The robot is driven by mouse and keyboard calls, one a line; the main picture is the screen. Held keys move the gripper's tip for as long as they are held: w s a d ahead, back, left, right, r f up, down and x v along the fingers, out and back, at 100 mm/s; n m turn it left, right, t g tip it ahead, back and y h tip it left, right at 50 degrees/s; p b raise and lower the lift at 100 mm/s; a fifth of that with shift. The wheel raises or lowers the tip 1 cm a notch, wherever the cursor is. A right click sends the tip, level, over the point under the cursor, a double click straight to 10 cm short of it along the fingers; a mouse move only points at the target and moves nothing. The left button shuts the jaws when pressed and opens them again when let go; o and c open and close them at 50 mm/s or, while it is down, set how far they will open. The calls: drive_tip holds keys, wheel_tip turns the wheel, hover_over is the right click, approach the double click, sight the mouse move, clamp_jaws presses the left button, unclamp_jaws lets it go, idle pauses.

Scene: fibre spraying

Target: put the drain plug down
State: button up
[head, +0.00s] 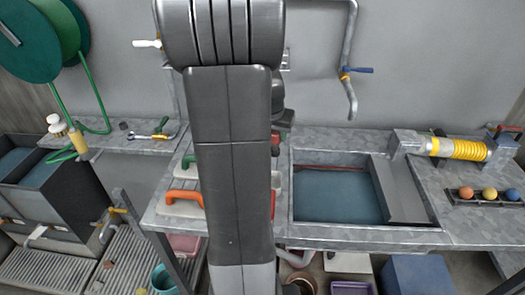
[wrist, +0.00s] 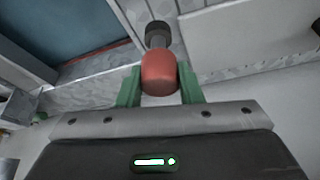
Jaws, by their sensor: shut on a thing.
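My gripper (wrist: 160,88) has green fingers and is shut on the drain plug (wrist: 160,70), a rounded red body with a dark, narrower end pointing away from me. In the wrist view the plug is over or beside the grey counter strip near the water-filled basin. I cannot tell whether its dark end touches the surface. In the head view my arm hides most of the gripper, and the plug is not clearly made out.
The basin (head: 410,190) with blue water is set in the grey speckled counter (head: 350,235). An orange-handled tool (head: 184,198) lies left of my arm. A yellow coiled cylinder (head: 458,149) and a rack of coloured balls (head: 462,201) stand at right. A bent pipe (head: 347,70) hangs above.

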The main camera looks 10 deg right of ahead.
drive_tip(key=shift+f, duration=2.4)
drive_tip(key=shift+f, duration=0.2)
drive_tip(key=o, duration=1)
drive_tip(key=shift+r, duration=0.1)
drive_tip(key=shift+a+r, duration=0.1)
drive_tip(key=shift+r, duration=0.45)
drive_tip(key=v, duration=1.1)
drive_tip(key=shift+s, duration=0.2)
